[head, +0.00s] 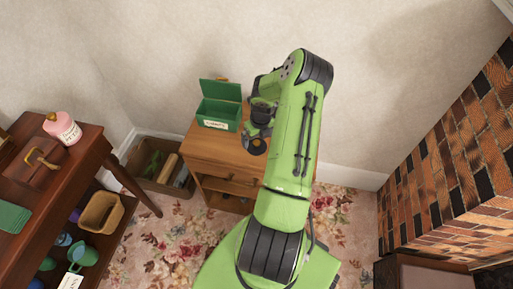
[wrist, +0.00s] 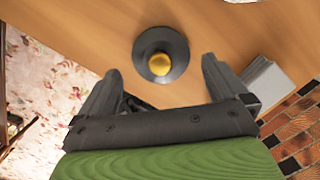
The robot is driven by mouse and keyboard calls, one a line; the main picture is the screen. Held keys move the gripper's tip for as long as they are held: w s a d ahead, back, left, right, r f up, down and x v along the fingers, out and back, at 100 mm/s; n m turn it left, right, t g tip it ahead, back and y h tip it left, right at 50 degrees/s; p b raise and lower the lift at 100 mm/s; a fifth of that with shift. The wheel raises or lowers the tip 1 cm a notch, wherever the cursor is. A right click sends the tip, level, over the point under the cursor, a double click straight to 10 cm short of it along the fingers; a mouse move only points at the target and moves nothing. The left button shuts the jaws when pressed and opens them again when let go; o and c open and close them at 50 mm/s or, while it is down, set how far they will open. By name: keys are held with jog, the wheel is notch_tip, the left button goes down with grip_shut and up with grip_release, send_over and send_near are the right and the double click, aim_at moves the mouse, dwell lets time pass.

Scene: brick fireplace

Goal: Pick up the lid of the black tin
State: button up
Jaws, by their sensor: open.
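The black tin's round dark lid (wrist: 176,68) with a yellow knob (wrist: 159,64) shows from above in the wrist view, on the wooden cabinet top.
A green box (head: 218,112) with its lid raised stands left on the wooden cabinet (head: 205,150). A pale grey block (wrist: 266,84) lies right of my fingers in the wrist view. A dark wooden table (head: 85,150) stands left and a brick fireplace (head: 450,160) right.

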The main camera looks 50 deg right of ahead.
aim_at(257, 142)
jog(key=f, duration=0.2)
jog(key=f+b, duration=0.1)
jog(key=f, duration=0.1)
jog(key=shift+w+d, duration=0.15)
jog(key=shift+w, duration=0.1)
jog(key=shift+r, duration=0.1)
